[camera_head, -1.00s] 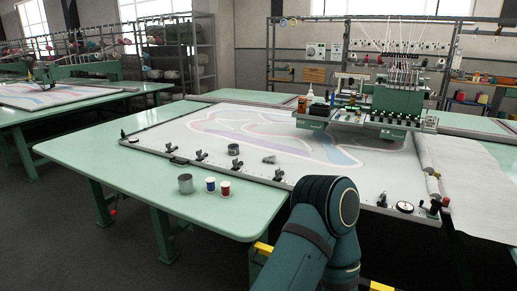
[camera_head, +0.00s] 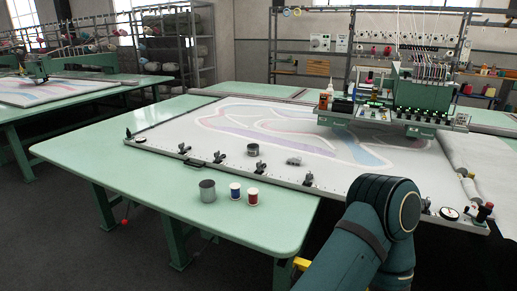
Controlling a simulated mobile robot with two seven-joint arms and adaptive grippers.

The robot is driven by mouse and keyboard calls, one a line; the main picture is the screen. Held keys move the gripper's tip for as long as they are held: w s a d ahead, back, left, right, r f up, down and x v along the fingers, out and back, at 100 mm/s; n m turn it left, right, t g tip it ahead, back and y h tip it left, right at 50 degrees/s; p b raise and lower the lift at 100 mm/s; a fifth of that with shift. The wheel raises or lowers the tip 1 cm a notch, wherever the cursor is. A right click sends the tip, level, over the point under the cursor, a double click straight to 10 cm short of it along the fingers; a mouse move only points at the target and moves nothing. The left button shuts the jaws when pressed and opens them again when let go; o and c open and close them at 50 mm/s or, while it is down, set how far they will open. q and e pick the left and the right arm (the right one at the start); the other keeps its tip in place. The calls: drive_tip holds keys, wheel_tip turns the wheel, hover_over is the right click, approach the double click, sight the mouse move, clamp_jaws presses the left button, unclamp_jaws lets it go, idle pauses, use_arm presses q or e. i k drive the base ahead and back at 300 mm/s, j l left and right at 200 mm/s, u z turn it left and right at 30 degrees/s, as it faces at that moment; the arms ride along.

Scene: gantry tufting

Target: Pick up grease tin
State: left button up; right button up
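A short round metal tin (camera_head: 253,149) with a dark side stands upright on the white cloth, near the clamped front edge of the frame. A taller grey metal can (camera_head: 207,190) stands upright on the green tabletop in front of the frame. I cannot tell for certain from their looks which of the two is the grease tin. A small grey object (camera_head: 294,161) lies on the cloth to the right of the short tin. One dark teal arm of mine rises at the lower right; its gripper does not show. Neither gripper is in view.
A blue spool (camera_head: 235,191) and a red spool (camera_head: 253,196) stand beside the can on the green table (camera_head: 130,180). Black clamps (camera_head: 218,157) line the frame edge. The tufting head (camera_head: 420,95) stands over the cloth at the back right. The table's left part is clear.

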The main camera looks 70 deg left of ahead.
sight(253, 148)
drive_tip(key=k+j+z, duration=0.1)
drive_tip(key=j, duration=0.2)
drive_tip(key=k+j, duration=0.15)
drive_tip(key=j, duration=0.15)
drive_tip(key=k+j+z, duration=0.15)
drive_tip(key=j, duration=0.15)
drive_tip(key=k+j, duration=0.15)
drive_tip(key=j, duration=0.2)
drive_tip(key=k+j, duration=0.2)
drive_tip(key=j, duration=0.15)
drive_tip(key=k+j, duration=0.15)
drive_tip(key=j, duration=0.2)
drive_tip(key=k+j+z, duration=0.1)
drive_tip(key=j, duration=0.25)
drive_tip(key=k+j, duration=0.25)
drive_tip(key=j, duration=0.1)
